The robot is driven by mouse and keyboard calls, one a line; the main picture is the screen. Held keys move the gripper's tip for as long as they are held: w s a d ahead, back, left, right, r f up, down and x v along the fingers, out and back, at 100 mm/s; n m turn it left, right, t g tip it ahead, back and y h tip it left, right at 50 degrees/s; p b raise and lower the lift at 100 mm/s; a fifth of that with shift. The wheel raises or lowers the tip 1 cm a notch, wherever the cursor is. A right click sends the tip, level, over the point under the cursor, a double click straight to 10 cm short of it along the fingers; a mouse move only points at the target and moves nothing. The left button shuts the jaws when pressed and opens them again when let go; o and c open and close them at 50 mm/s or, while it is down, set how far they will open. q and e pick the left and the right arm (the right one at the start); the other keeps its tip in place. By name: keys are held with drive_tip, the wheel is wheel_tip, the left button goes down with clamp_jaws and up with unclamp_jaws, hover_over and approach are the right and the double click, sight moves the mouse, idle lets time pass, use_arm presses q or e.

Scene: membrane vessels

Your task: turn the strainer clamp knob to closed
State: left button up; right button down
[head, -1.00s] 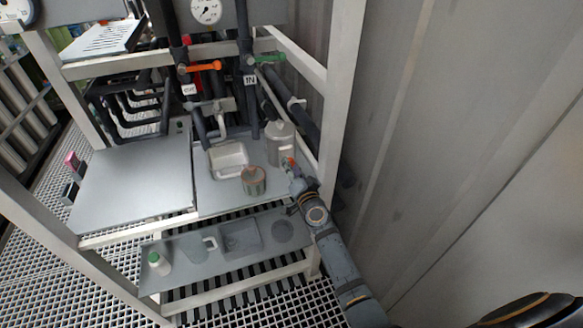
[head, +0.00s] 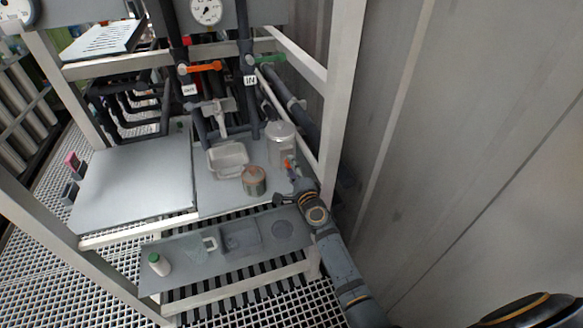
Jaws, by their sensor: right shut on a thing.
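The strainer (head: 281,143) is a grey metal canister with a lid, standing at the back right of the upper shelf. Its clamp knob (head: 287,162) is a small orange-red piece low on the right front of the canister, partly covered by my gripper. My right gripper (head: 291,169) reaches up from the lower right and is shut on the knob. Its fingertips are small in the view, and the knob's exact angle cannot be made out. My left gripper is not in view.
A cylindrical can (head: 254,182) with a reddish top stands just left of my right gripper. A pale tray (head: 228,158) sits behind it. A white frame post (head: 341,90) and a grey wall (head: 440,130) are close on the right. A white bottle (head: 159,266) stands on the lower shelf.

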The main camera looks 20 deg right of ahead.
drive_tip(key=m, duration=0.4)
drive_tip(key=shift+f+m, duration=0.1)
drive_tip(key=shift+m, duration=0.3)
idle(0.4)
drive_tip(key=c, duration=1)
unclamp_jaws()
drive_tip(key=s, duration=1.2)
drive_tip(key=shift+d, duration=0.25)
